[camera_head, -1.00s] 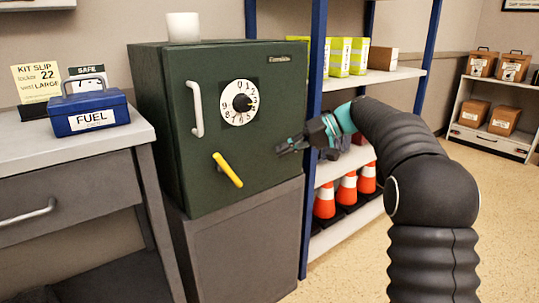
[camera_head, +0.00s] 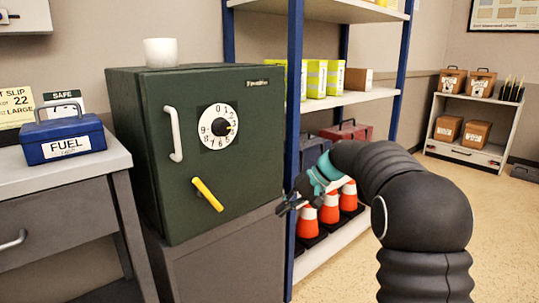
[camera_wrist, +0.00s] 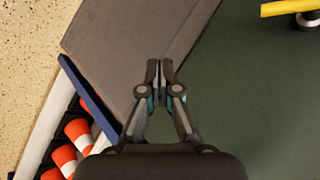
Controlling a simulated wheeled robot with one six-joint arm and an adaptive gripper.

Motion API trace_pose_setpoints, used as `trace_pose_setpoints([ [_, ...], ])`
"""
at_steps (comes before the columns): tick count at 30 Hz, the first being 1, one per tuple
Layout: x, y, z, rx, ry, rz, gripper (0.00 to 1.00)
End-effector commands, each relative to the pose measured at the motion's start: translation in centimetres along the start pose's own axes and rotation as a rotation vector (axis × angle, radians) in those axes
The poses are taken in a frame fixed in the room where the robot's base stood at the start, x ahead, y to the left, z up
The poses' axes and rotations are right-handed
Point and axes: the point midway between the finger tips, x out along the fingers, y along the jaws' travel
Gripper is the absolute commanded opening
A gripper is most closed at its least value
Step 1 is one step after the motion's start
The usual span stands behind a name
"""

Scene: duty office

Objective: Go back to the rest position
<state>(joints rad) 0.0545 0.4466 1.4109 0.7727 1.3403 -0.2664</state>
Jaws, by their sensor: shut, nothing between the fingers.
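My gripper (camera_head: 281,207) is at the right of the green safe (camera_head: 150,200), near its lower front edge in the head view, with nothing held. In the wrist view my gripper (camera_wrist: 160,65) has its fingertips together, with the safe's green front (camera_wrist: 250,100) behind it to the right and the grey stand to the left. The safe is shut. Its white dial (camera_head: 218,127), white handle (camera_head: 174,134) and yellow lever (camera_head: 207,194) are on the door. The lever slants down to the right. Its end also shows in the wrist view (camera_wrist: 288,8).
A blue-posted shelf (camera_head: 293,110) with orange cones (camera_head: 330,208) stands close behind my arm. A grey desk (camera_head: 60,178) at left holds a blue FUEL box (camera_head: 62,138). A white cup (camera_head: 160,52) stands on the safe. Floor at right (camera_head: 500,220) is open.

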Motion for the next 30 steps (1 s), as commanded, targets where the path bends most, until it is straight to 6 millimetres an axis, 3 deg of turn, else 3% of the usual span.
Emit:
trace_pose_setpoints([
  [6, -1.1, 3.7, 6.7, 0.074, 0.032, 0.222, 0.0],
  [12, -3.0, 6.0, 13.5, 0.079, 0.082, 0.398, 0.0],
  [30, -7.2, 10.1, 31.8, -0.08, 0.247, 0.712, 0.0],
])
